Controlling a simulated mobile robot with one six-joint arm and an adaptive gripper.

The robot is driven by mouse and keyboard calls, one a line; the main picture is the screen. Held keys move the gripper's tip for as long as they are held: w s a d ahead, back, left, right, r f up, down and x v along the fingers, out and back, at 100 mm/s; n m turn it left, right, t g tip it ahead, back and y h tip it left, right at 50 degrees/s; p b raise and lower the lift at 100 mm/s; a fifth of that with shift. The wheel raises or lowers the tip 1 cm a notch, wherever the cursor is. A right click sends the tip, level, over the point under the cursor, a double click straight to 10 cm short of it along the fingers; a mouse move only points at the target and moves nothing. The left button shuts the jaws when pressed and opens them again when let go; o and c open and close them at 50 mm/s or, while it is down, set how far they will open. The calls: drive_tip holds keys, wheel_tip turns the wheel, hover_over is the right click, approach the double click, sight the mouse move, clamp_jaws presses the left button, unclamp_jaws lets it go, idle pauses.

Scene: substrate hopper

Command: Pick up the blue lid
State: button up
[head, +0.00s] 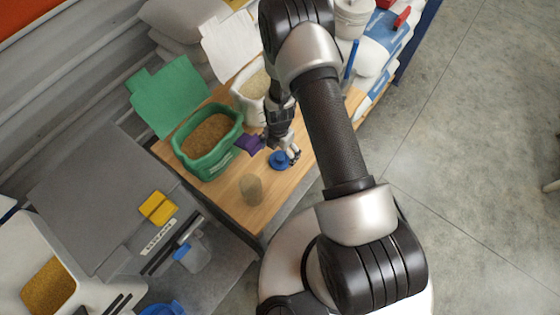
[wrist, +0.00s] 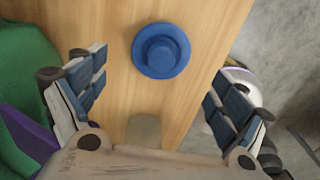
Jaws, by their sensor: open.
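The blue lid (head: 279,160) lies on the wooden table near its right edge. In the wrist view the round lid (wrist: 161,50) shows from above, with a raised knob in its middle. My gripper (head: 291,150) is just above the lid in the head view and partly covers the view around it. In the wrist view my gripper (wrist: 158,95) has its two fingers wide apart. The lid is centred between them sideways, a little beyond the fingertips. Nothing is between the fingers.
A green tub (head: 208,143) of brown grain stands left of the lid, with a purple scoop (head: 250,143) beside it. A beige cylinder (head: 251,190) stands nearer on the table (head: 285,190). A white bag (head: 250,95) stands behind. Floor lies to the right.

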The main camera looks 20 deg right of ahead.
sight(280, 157)
drive_tip(key=shift+w+d+f+b, duration=0.1)
drive_tip(key=shift+f+b, duration=0.4)
drive_tip(key=shift+f, duration=0.9)
drive_tip(key=shift+d+f+b, duration=0.1)
drive_tip(key=shift+f+b, duration=0.4)
drive_tip(key=shift+f, duration=0.85)
drive_tip(key=shift+c, duration=0.2)
drive_tip(key=shift+r, duration=0.1)
drive_tip(key=c, duration=0.9)
drive_tip(key=shift+o, duration=0.2)
drive_tip(key=shift+r, duration=0.1)
